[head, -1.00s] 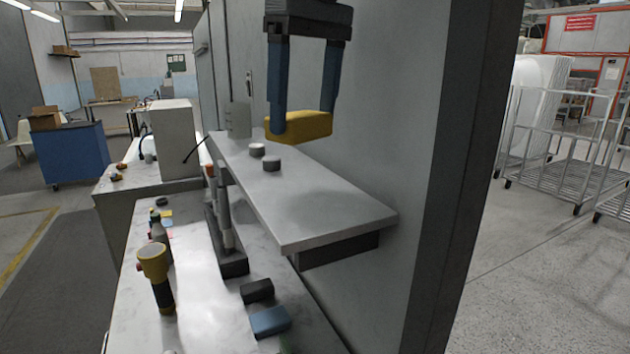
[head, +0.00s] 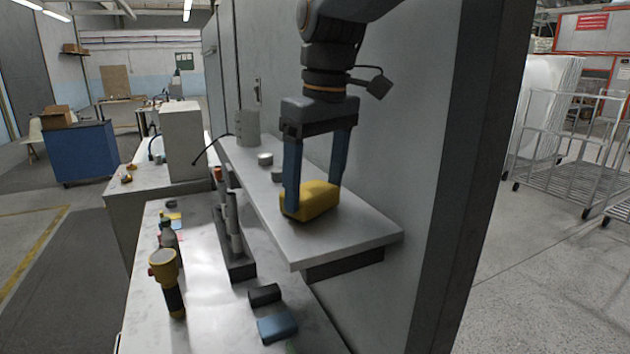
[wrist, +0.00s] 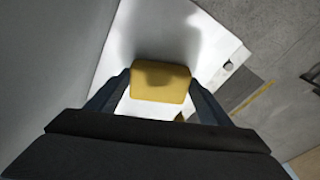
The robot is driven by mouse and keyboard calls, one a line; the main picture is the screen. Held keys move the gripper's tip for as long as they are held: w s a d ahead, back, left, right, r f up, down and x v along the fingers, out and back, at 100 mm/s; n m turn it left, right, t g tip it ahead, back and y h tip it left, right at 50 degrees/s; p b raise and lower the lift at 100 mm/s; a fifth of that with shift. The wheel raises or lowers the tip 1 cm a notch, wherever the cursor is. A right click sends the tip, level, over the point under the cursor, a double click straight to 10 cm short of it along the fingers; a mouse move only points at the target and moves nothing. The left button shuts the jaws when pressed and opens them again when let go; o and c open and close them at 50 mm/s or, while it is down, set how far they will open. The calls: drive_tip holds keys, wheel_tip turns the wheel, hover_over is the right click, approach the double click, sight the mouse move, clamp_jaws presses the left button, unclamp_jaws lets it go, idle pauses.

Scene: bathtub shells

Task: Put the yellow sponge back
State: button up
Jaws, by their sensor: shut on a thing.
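The yellow sponge (head: 311,201) is between the two blue fingers of my gripper (head: 315,197), which is shut on it. The sponge is at the white wall shelf (head: 345,238), over its near half; I cannot tell whether its underside touches the shelf. In the wrist view the sponge (wrist: 160,82) sits between the fingertips of my gripper (wrist: 160,88), with the pale shelf (wrist: 213,40) behind it and a dark shadow on the shelf.
A small white-topped round piece (head: 265,159) and a grey canister (head: 247,127) stand farther back on the shelf. Below is a bench with a yellow-headed flashlight (head: 166,280), a blue block (head: 277,327) and a black block (head: 264,294). The shelf's near end is clear.

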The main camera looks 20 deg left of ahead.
sight(321, 193)
drive_tip(key=o, duration=1.2)
drive_tip(key=shift+f, duration=0.15)
wheel_tip(321, 193, up, 12)
drive_tip(key=d+b, duration=0.1)
drive_tip(key=b, duration=0.2)
drive_tip(key=shift+s, duration=0.3)
drive_tip(key=shift+d, duration=0.1)
